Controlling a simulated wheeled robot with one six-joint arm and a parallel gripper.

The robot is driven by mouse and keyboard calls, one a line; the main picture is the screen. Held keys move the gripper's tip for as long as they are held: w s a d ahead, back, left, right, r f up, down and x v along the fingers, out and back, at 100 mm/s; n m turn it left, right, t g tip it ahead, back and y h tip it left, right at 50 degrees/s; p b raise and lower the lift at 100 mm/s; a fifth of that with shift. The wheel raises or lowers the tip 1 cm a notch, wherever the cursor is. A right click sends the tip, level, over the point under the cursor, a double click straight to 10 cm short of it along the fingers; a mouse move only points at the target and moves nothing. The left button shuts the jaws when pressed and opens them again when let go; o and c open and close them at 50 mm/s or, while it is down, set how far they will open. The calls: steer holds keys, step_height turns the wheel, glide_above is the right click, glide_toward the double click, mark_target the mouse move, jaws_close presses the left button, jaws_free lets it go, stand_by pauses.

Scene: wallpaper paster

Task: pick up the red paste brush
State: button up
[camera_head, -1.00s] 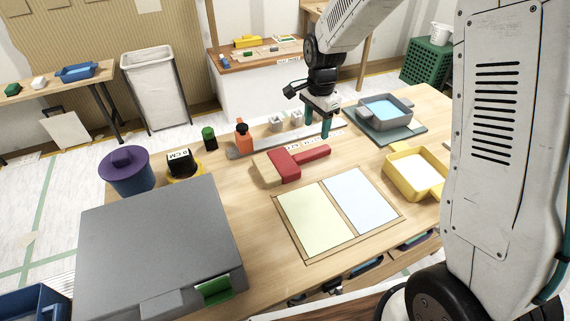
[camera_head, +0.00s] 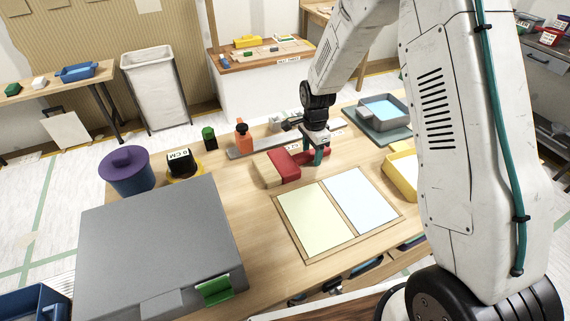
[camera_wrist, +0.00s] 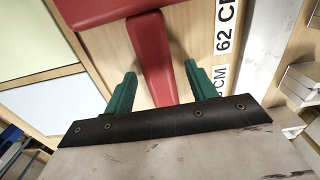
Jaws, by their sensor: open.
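The red paste brush (camera_head: 284,166) lies on the wooden table, with a wide red head, a pale wood-coloured edge at its left and a red handle pointing right. My gripper (camera_head: 318,156) is down at the handle. In the wrist view my gripper (camera_wrist: 171,88) is open, with one green finger on each side of the red brush handle (camera_wrist: 154,68). Gaps show between the handle and both fingers. The brush head (camera_wrist: 100,10) is at the top of the wrist view. In the head view my gripper hides part of the handle.
A board with a yellow and a light blue panel (camera_head: 318,209) lies in front of the brush. A yellow tray (camera_head: 402,178) and a grey tray with blue content (camera_head: 383,108) are at the right. A large grey box (camera_head: 160,240) is at the left.

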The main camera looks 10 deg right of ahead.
steer(key=c, duration=1.1)
steer(key=shift+o, duration=0.2)
steer(key=shift+r, duration=0.1)
steer(key=shift+r, duration=0.1)
steer(key=shift+r, duration=0.55)
step_height(320, 180, up, 2)
steer(key=shift+r, duration=0.15)
steer(key=s, duration=0.5)
steer(key=s+a+r, duration=0.1)
steer(key=s, duration=0.4)
steer(key=s+a, duration=0.1)
steer(key=s, duration=0.5)
steer(key=shift+r, duration=0.2)
